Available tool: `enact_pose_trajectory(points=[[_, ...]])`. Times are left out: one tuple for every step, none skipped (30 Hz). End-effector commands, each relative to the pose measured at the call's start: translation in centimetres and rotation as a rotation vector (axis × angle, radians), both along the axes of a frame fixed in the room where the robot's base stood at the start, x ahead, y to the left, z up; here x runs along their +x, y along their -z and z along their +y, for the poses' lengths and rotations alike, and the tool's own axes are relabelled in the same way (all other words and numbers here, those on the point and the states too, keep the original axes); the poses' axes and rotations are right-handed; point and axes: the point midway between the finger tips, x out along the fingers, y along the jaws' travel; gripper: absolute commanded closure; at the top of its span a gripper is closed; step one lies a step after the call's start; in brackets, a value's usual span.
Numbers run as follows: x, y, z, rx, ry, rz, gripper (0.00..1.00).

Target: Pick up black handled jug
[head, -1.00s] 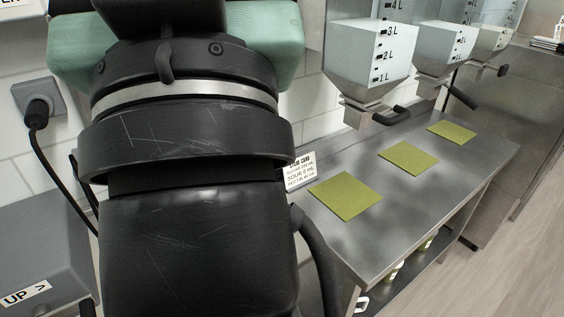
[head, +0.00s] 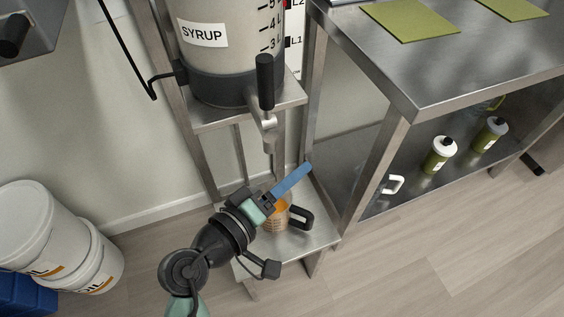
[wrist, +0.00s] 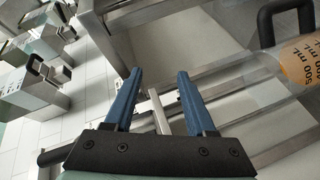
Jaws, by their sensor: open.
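The black handled jug (head: 278,216) stands on a low steel shelf beneath the syrup dispenser, mostly behind my gripper in the head view. Its black handle (head: 302,218) points right. In the wrist view, the clear jug with an orange volume label (wrist: 303,62) lies at the right edge, cut off by the frame, with its black handle above it. My gripper (head: 306,167) is open, with blue fingers angled up and right above the jug. In the wrist view, the gripper (wrist: 159,74) has nothing between its fingers, and the jug is off to their right.
The syrup tank (head: 233,60) and its black-handled tap (head: 265,100) are above the gripper. White buckets (head: 60,235) stand at left on the floor.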

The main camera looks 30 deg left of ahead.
Motion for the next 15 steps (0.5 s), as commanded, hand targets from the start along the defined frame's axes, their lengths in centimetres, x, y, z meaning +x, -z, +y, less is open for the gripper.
enact_pose_trajectory(points=[[-2.0, 5.4, 0.5, -0.087, -0.015, 0.033, 0.44], [-3.0, 7.0, 0.7, -0.136, -0.021, 0.044, 0.44], [-4.3, 9.0, 0.8, -0.196, -0.03, 0.055, 0.44], [-5.2, 10.2, 0.9, -0.236, -0.037, 0.061, 0.44], [-6.0, 11.3, 1.0, -0.273, -0.044, 0.064, 0.44], [-7.0, 12.5, 1.1, -0.315, -0.052, 0.069, 0.44], [-7.6, 13.2, 1.2, -0.343, -0.057, 0.07, 0.44], [-8.1, 13.8, 1.2, -0.366, -0.063, 0.072, 0.44], [-8.7, 14.3, 1.3, -0.391, -0.069, 0.073, 0.44], [-9.0, 14.6, 1.3, -0.406, -0.072, 0.071, 0.44], [-9.2, 14.8, 1.3, -0.417, -0.074, 0.071, 0.44], [-9.3, 15.1, 1.3, -0.428, -0.077, 0.07, 0.44], [-9.1, 15.2, 1.2, -0.433, -0.077, 0.069, 0.44], [-8.8, 15.3, 1.2, -0.436, -0.076, 0.069, 0.44], [-8.2, 15.4, 1.0, -0.438, -0.075, 0.069, 0.44]])
